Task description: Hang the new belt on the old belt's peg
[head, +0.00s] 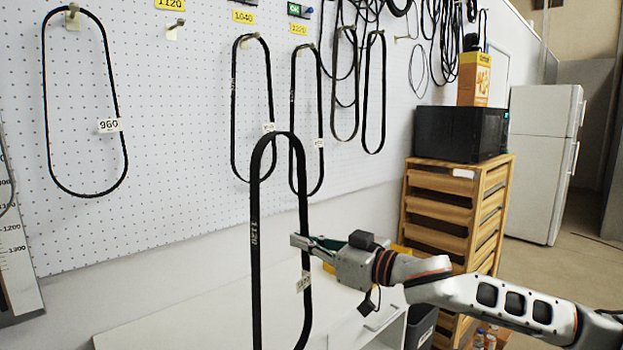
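The new belt (255,205) is a long black loop with "1120" printed on its left strand and a small white tag on its right strand. It hangs upright in front of the pegboard, its bottom cut off by the frame. My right gripper (303,243) is shut on the belt's right strand, reaching in from the right. A bare peg (174,30) sticks out near the top of the board, below the yellow "1120" label (170,4). No belt hangs on it. The belt is below and right of that peg. My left gripper is not in view.
The white pegboard (180,150) holds a "960" belt (47,110) at left and other belts (233,105) right of the bare peg. A white bench (190,320) is below. A wooden drawer unit (437,210) with a black microwave (460,133) stands right, beyond it a white fridge (540,150).

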